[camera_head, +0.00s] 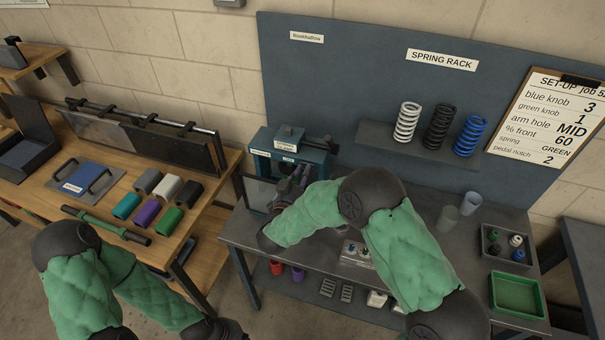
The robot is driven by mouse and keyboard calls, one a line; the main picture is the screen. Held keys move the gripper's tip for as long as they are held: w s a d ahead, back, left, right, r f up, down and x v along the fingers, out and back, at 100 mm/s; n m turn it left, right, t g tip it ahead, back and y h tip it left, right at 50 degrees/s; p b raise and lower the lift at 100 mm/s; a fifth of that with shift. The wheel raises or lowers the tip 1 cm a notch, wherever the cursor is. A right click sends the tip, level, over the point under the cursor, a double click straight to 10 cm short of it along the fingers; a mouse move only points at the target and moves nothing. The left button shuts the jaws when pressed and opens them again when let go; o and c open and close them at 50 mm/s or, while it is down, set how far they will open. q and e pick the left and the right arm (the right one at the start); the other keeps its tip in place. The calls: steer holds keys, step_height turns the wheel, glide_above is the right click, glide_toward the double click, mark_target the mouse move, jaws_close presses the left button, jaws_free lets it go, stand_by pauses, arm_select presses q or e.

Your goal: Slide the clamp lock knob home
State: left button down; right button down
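A blue clamp-like fixture (290,148) with pale labels stands at the back left of the grey bench. My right arm reaches across the bench to it from the right. My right gripper (299,177) is at the front of the fixture, partly overlapping it. Its fingers are small and dark against dark parts, so I cannot tell whether they are open, shut or touching anything. I cannot make out the clamp lock knob; it may be hidden behind the gripper. My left arm is low at the left, and its fingers are not visible at the bottom edge.
A spring shelf (400,146) holds white, black and blue springs. A knob tray (506,258) and green tray (517,296) sit at the bench's right. A metal block (357,254) is near the front.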

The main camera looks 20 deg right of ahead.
steer(key=shift+s+d+r, duration=0.1)
steer(key=shift+s+d, duration=0.35)
steer(key=shift+d, duration=0.3)
steer(key=c, duration=1.4)
jaws_free()
steer(key=shift+c, duration=0.2)
steer(key=shift+o, duration=1.4)
steer(key=shift+s+d, duration=0.1)
steer(key=v, duration=1.2)
